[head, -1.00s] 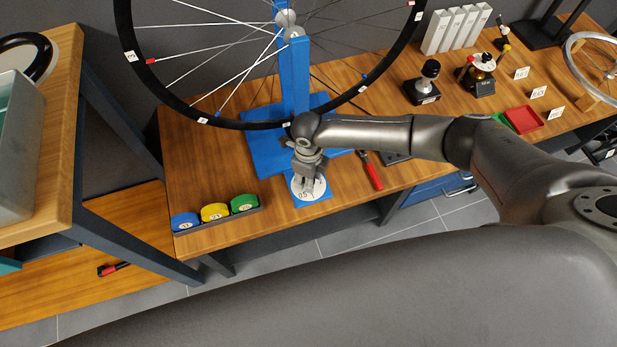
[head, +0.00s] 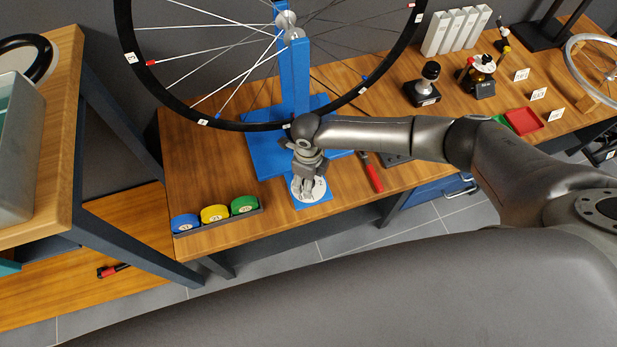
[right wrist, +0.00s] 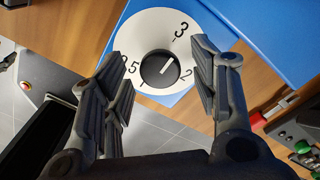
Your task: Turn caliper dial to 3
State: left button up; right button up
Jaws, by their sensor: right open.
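The caliper dial (right wrist: 143,31) is a white disc on a blue plate, with marks .5, 1, 2 and 3 legible in the right wrist view. Its black knob (right wrist: 156,76) has a white pointer line slanting to the upper right, on the side between 2 and 3; the exact setting is hard to tell. My right gripper (right wrist: 164,80) is open, with its fingers on either side of the knob; contact cannot be told. In the head view the right gripper (head: 308,188) is over the dial (head: 322,192) and hides much of it. My left gripper is not in view.
The blue stand (head: 265,155) with the wheel (head: 230,125) rises behind the dial. A red-handled tool (head: 372,175) lies right of it. A tray with blue, yellow and green round items (head: 214,213) sits at the left. Bare bench top (head: 205,160) lies between.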

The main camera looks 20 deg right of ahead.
notch_tip(320, 180, up, 12)
dwell(0.4)
dwell(0.4)
